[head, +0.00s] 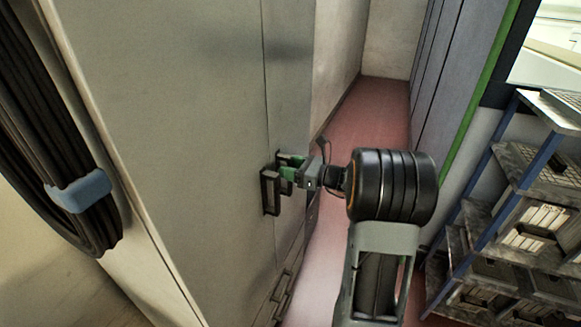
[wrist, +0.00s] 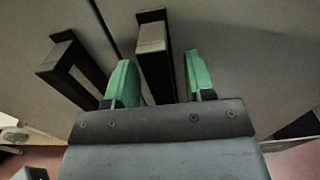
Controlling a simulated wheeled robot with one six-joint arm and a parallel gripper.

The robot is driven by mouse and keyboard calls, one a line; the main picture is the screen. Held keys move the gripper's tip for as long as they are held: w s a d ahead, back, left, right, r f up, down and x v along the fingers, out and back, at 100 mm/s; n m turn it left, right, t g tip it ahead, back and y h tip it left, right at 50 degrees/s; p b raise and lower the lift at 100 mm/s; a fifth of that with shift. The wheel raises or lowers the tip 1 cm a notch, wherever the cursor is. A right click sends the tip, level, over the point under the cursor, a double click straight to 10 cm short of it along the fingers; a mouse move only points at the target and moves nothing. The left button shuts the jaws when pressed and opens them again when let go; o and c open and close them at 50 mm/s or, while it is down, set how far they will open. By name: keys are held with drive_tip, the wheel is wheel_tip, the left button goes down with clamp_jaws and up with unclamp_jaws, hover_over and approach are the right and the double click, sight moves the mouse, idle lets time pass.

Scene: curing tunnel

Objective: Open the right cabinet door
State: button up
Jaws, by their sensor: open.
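The grey cabinet's right door (head: 289,75) is the narrow-looking panel right of a vertical seam and looks closed. Its dark bar handle (wrist: 153,48) stands just right of the seam in the wrist view. My gripper (head: 290,167) has green fingers and reaches the handles from the right in the head view. In the wrist view my gripper (wrist: 160,82) is open, with the right door's handle between its fingers. The left finger is closer to the handle; contact cannot be told. In the head view, the gripper partly hides this handle.
The left door (head: 180,110) has a matching handle (head: 269,192), which also shows left of the seam in the wrist view (wrist: 65,62). Black cables (head: 50,140) hang at left. A shelf rack (head: 500,225) stands at right. A reddish floor aisle (head: 375,115) runs clear behind my arm.

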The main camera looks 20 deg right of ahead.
drive_tip(key=shift+c, duration=0.2)
clamp_jaws()
idle(0.3)
